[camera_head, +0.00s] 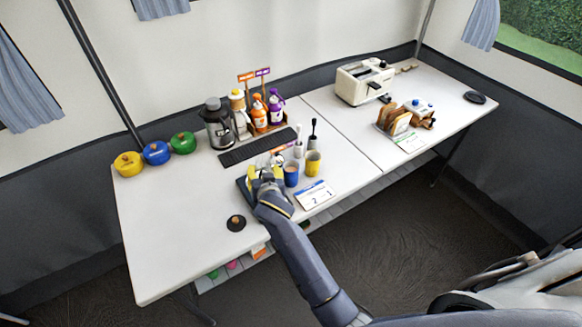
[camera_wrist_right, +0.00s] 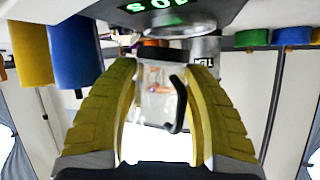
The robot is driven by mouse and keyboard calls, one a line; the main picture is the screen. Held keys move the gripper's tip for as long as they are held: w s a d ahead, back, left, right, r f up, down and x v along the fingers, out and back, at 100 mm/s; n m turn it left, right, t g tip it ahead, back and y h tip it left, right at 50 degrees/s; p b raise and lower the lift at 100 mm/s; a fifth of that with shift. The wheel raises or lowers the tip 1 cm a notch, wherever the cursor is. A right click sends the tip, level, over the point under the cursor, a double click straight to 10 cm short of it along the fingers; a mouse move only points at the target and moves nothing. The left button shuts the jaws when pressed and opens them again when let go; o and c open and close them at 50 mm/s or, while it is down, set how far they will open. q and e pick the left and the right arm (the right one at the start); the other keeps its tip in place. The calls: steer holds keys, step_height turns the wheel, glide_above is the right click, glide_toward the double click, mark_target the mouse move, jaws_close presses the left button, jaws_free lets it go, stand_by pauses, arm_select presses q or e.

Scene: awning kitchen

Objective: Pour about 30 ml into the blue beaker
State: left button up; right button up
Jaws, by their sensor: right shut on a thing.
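My right gripper (camera_head: 262,181) is shut on a clear jug (camera_wrist_right: 157,98) with a dark handle, which sits between the yellow fingers in the wrist view. In the head view my gripper mostly hides the jug, near a dark scale (camera_head: 243,189). The scale (camera_wrist_right: 195,12) shows green digits in the upside-down wrist view. The blue beaker (camera_head: 291,177) stands upright on the table just right of my gripper, apart from it. It also shows in the wrist view (camera_wrist_right: 73,52). I cannot see its contents. My left gripper is not in view.
A yellow beaker (camera_head: 313,164) stands right of the blue one, with a white card (camera_head: 314,195) in front. A black slotted mat (camera_head: 258,146) and a bottle rack lie behind. A dark round lid (camera_head: 236,223) lies front left.

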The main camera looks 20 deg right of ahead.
steer(key=shift+a+r+n+h, duration=0.3)
steer(key=shift+r+n+h, duration=0.2)
steer(key=shift+n, duration=0.1)
stand_by(1.6)
